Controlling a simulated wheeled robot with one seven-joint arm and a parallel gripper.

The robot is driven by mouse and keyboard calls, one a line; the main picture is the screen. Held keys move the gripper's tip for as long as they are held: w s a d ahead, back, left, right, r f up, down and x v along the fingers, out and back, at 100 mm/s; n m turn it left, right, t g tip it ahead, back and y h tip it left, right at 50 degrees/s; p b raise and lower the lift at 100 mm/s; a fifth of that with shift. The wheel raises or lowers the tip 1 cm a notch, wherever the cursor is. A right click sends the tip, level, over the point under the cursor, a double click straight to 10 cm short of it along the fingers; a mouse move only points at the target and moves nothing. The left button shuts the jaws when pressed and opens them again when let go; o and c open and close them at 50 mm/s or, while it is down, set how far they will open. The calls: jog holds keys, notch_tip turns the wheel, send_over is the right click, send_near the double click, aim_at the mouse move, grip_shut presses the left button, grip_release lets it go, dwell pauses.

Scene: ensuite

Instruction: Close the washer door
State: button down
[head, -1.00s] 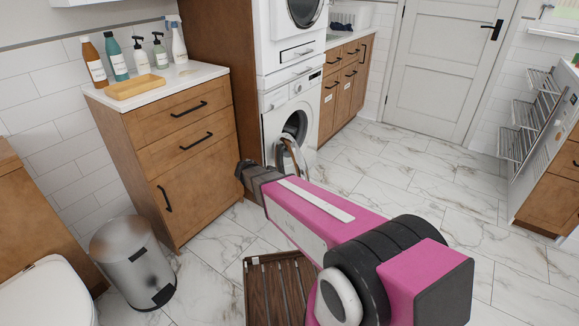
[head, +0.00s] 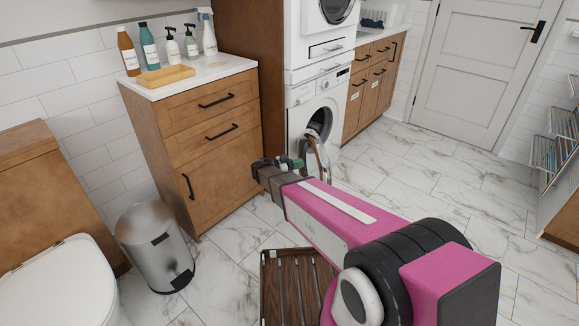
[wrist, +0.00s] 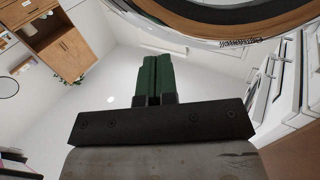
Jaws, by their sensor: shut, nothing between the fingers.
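The white washer (head: 312,98) stands under a second white appliance, beyond the wooden cabinet. Its round door (head: 318,160) hangs open, swung out from the dark drum opening and seen nearly edge-on. My gripper (head: 292,163) is just left of the door in the head view; whether they touch cannot be told. In the wrist view my gripper's green fingers (wrist: 153,78) are shut together and empty. A large curved rim, which looks like the washer door (wrist: 225,28), fills the top right there, beyond the fingertips. My arm hides part of the floor below the door.
A wooden cabinet (head: 205,135) with bottles and a wooden tray on top stands left of my arm. A metal bin (head: 155,250), a toilet (head: 60,285) and a slatted wooden item (head: 285,285) are nearer. The marble floor (head: 430,190) to the right is clear.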

aim_at(318, 160)
jog(key=x, duration=0.6)
jog(key=shift+d, duration=0.25)
